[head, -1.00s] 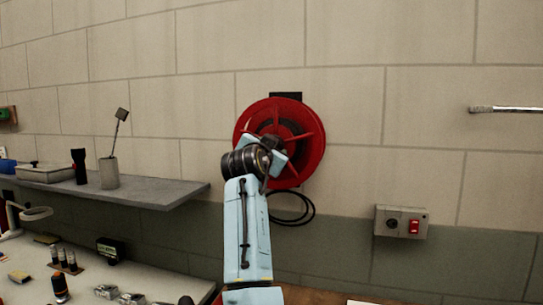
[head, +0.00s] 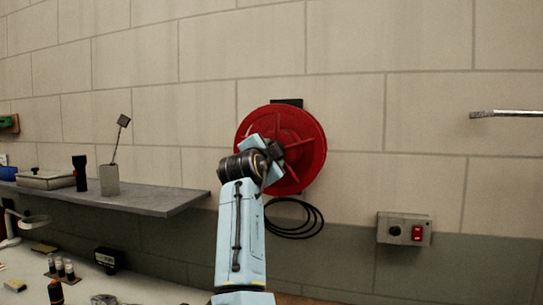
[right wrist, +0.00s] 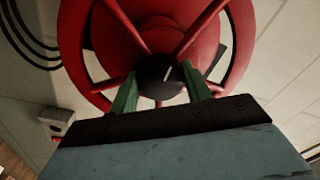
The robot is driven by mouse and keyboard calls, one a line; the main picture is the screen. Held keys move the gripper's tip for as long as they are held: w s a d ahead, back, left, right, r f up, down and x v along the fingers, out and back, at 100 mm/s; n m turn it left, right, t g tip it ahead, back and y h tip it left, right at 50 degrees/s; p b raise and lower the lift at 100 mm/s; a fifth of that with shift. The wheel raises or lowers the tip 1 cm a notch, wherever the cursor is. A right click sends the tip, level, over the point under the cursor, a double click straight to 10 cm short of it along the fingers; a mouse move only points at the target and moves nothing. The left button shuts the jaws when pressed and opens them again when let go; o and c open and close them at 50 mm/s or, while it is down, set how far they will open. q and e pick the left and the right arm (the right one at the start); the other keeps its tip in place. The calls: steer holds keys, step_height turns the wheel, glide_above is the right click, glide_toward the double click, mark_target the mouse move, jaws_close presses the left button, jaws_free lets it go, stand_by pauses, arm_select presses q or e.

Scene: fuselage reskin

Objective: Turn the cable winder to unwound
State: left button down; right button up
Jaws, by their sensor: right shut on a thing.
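The cable winder (head: 309,131) is a red spoked reel on the wall, right of centre in the head view. It fills the top of the right wrist view (right wrist: 204,27). Its black round hub knob (right wrist: 160,74) has a pale mark on it. My right gripper (right wrist: 162,88) has its green fingers on either side of this knob and is shut on it. In the head view my right gripper (head: 272,151) covers the winder's lower left part. Black cable (head: 322,218) hangs in several loops below the reel. My left gripper is not in view.
A grey shelf (head: 150,199) with a cup (head: 109,180) and other items juts from the wall at left, above a pale bench. A grey switch box (head: 404,229) with a red switch is on the wall at right. A metal bar (head: 505,114) is higher up.

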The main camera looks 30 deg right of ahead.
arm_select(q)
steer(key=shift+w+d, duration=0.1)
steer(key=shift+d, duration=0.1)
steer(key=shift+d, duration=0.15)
arm_select(e)
steer(key=o, duration=0.7)
steer(key=shift+a, duration=0.1)
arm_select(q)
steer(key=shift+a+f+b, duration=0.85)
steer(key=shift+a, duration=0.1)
arm_select(e)
steer(key=v, duration=1.3)
steer(key=shift+s, duration=0.15)
steer(key=shift+a+f, duration=0.1)
steer(key=shift+f, duration=0.05)
